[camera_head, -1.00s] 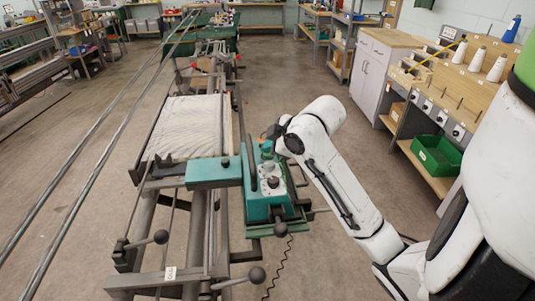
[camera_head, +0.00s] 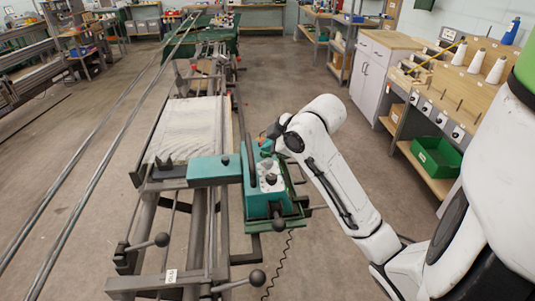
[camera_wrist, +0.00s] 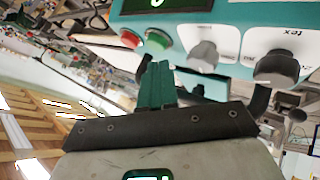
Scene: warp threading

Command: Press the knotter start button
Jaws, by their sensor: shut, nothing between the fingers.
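The knotter (camera_head: 258,202) is a teal machine on the warp frame in the head view. In the wrist view its teal panel (camera_wrist: 235,18) carries a red button (camera_wrist: 130,38), a green button (camera_wrist: 158,38) and two knobs, one grey and one black. My gripper (camera_wrist: 156,66) is shut and empty, its green fingers pointing up at the panel. The fingertips show just below the green button in the picture; I cannot tell whether they touch it. In the head view my gripper (camera_head: 266,145) is small at the knotter's far end, and the buttons are not discernible.
A pale sheet of warp threads (camera_head: 190,128) lies on the frame behind the knotter. Lever handles with dark ball ends (camera_head: 257,277) stick out at the front. A workbench (camera_head: 465,85) with cones and a green bin (camera_head: 436,156) stands right. Open floor lies between.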

